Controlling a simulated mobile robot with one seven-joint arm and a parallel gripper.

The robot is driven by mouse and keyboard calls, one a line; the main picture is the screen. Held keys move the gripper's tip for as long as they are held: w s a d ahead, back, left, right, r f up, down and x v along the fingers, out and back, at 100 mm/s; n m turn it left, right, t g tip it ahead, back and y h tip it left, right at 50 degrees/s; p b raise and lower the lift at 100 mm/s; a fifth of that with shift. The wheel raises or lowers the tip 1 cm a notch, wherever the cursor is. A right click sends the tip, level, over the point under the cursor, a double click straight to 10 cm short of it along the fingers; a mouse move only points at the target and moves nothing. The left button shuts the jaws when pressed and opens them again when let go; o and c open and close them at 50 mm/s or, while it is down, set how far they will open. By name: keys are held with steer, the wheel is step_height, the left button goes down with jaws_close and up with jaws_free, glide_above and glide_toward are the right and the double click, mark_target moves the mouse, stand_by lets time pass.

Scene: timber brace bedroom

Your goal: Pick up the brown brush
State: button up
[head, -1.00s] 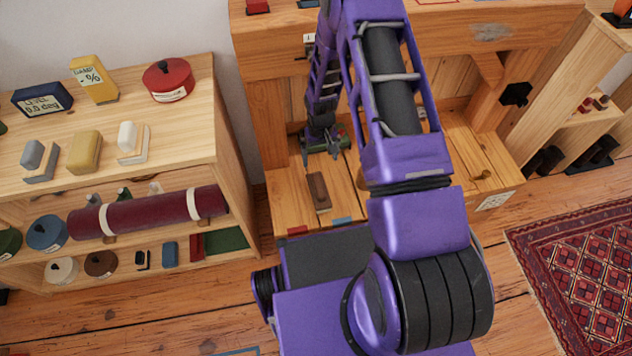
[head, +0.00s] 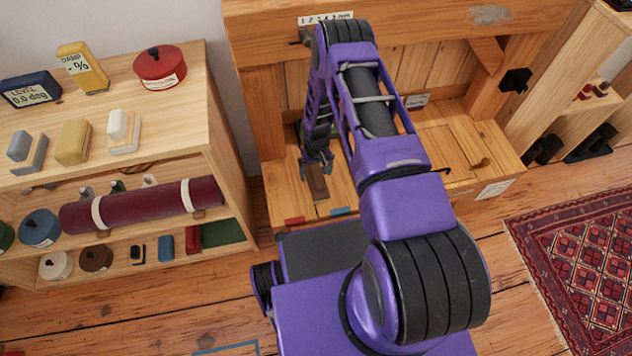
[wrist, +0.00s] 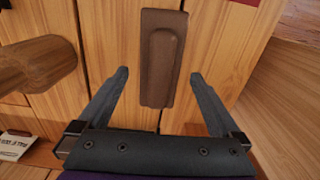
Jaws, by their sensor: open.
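The brown brush (head: 317,182) lies on the low wooden bench shelf in the head view, just in front of my gripper (head: 317,162). In the wrist view the brush (wrist: 161,62) lies lengthwise, its raised handle part facing up. My gripper (wrist: 160,100) is open and empty. Its two fingers stand to the left and right of the brush's near end, apart from it. In the head view the gripper hides the far end of the brush.
A wooden peg or handle (wrist: 38,62) sticks out left of the gripper in the wrist view. Red (head: 294,221) and blue (head: 341,212) blocks mark the shelf's front edge. A stocked shelf unit (head: 190,110) stands to the left. A patterned rug (head: 580,250) lies right.

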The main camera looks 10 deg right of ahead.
mark_target(316, 174)
step_height(316, 174, down, 2)
steer(key=shift+f, duration=0.25)
steer(key=c, duration=1.4)
step_height(316, 174, up, 10)
steer(key=shift+r+p, duration=0.1)
steer(key=shift+p, duration=0.7)
steer(key=shift+c, duration=0.2)
